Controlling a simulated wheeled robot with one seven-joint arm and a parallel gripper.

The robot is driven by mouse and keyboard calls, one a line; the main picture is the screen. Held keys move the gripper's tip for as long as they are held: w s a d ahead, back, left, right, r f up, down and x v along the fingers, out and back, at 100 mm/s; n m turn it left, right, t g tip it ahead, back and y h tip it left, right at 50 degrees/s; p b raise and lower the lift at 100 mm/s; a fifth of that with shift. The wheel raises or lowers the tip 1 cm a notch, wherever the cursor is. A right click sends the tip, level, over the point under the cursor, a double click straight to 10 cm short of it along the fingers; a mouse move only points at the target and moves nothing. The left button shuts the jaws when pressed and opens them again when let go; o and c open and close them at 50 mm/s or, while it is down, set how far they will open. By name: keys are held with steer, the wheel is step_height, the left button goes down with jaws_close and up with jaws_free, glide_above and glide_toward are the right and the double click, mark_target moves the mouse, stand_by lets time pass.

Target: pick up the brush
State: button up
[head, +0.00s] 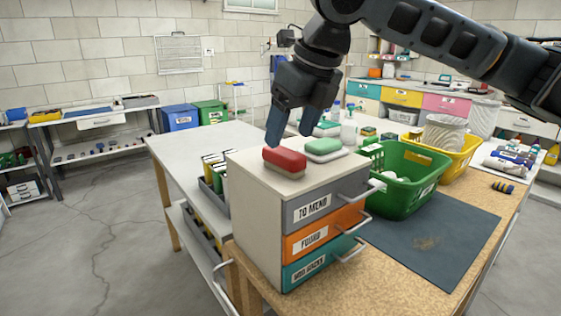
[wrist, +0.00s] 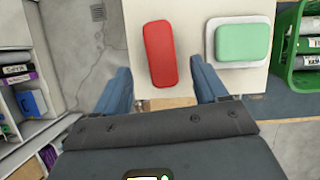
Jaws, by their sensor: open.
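The brush (head: 285,161) has a red back over a tan lower part and lies on top of a small drawer cabinet (head: 258,199). In the wrist view the red brush (wrist: 160,54) lies lengthwise, ahead of and between the fingers. My gripper (head: 293,142) is open and empty, just above and behind the brush. Its two blue fingers show in the wrist view (wrist: 163,88), spread to either side of the brush's near end. I see no contact with the brush.
A green soap-like block (head: 323,146) on a white dish sits right of the brush on the cabinet, close to the right finger. A green basket (head: 405,185) stands to the right. A dark mat (head: 432,240) covers the table's front. File holders stand left of the cabinet.

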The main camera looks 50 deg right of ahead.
mark_target(286, 152)
steer(key=x, duration=0.5)
steer(key=shift+s+d+f, duration=0.1)
steer(key=shift+f, duration=0.3)
steer(key=shift+c, duration=0.3)
steer(key=c, duration=1)
steer(key=shift+r, duration=0.1)
step_height(286, 152, up, 4)
steer(key=shift+f, duration=0.1)
steer(key=s+d+r, duration=0.6)
steer(key=s+r, duration=0.1)
steer(key=s, duration=0.3)
steer(key=shift+d, duration=0.1)
